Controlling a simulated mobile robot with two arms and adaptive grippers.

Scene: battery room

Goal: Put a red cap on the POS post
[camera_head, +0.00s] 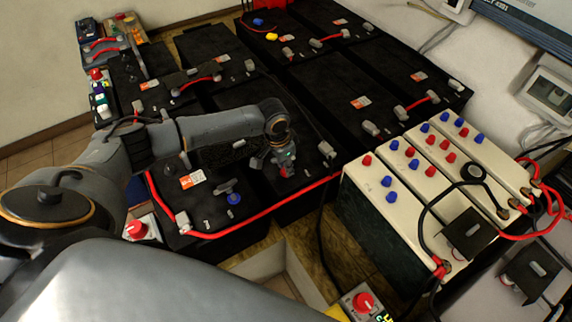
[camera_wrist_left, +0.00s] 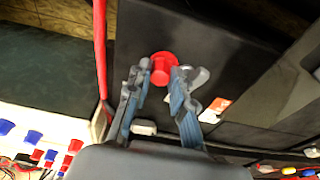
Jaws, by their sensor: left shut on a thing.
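My left gripper (camera_head: 285,166) reaches over a black battery in the middle of the head view. In the left wrist view the gripper (camera_wrist_left: 160,76) has its two fingers on either side of a red cap (camera_wrist_left: 161,67), shut on it. The cap is close over the black battery top (camera_wrist_left: 240,45). A grey terminal lug (camera_wrist_left: 199,77) shows just right of the cap. The post under the cap is hidden, so I cannot tell whether the cap touches it. My right gripper is not in view.
A red cable (camera_head: 262,212) runs along the near battery edge. A blue cap (camera_head: 234,198) sits on the battery to the left. White batteries (camera_head: 352,180) with red and blue caps stand at right. Red knobs (camera_head: 137,229) (camera_head: 363,301) are nearer.

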